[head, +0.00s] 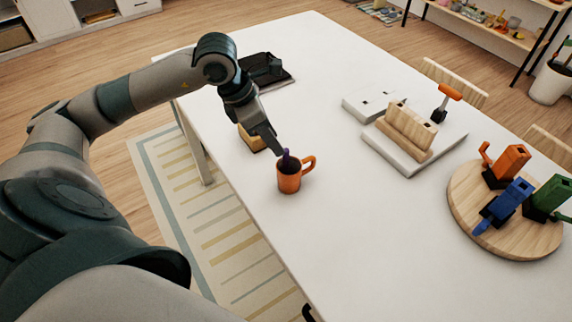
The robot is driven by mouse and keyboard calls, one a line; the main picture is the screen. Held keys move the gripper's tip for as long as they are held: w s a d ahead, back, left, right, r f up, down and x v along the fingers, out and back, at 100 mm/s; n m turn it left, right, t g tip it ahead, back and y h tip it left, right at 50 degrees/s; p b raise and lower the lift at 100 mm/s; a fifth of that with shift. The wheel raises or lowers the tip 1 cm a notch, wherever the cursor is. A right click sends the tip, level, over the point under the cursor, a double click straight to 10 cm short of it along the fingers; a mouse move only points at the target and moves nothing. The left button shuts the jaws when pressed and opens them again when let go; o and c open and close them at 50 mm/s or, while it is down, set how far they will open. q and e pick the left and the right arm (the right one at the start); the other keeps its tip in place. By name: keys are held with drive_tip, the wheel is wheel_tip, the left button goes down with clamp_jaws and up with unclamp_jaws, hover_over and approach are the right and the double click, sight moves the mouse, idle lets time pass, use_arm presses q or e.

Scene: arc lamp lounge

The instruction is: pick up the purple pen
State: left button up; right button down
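The purple pen (286,157) stands in an orange mug (290,180) near the left edge of the white table. Only its upper part shows above the rim; the rest is hidden inside the mug. My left gripper (276,148) points down at the top of the pen, right beside or around it. The fingers overlap in this view, so I cannot tell whether they are apart or touching the pen. My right gripper is not in view.
A wooden block (252,138) sits behind the mug, under my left wrist. A dark device (266,70) lies farther back. A wooden holder (405,128) on a pale board and a round wooden board (505,240) with colored objects stand to the right. The table's front middle is clear.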

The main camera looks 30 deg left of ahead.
sight(286, 156)
use_arm(q)
drive_tip(key=p+x, duration=0.2)
drive_tip(key=x, duration=0.1)
drive_tip(key=p+x, duration=0.1)
drive_tip(key=x, duration=0.1)
drive_tip(key=shift+d, duration=0.4)
clamp_jaws()
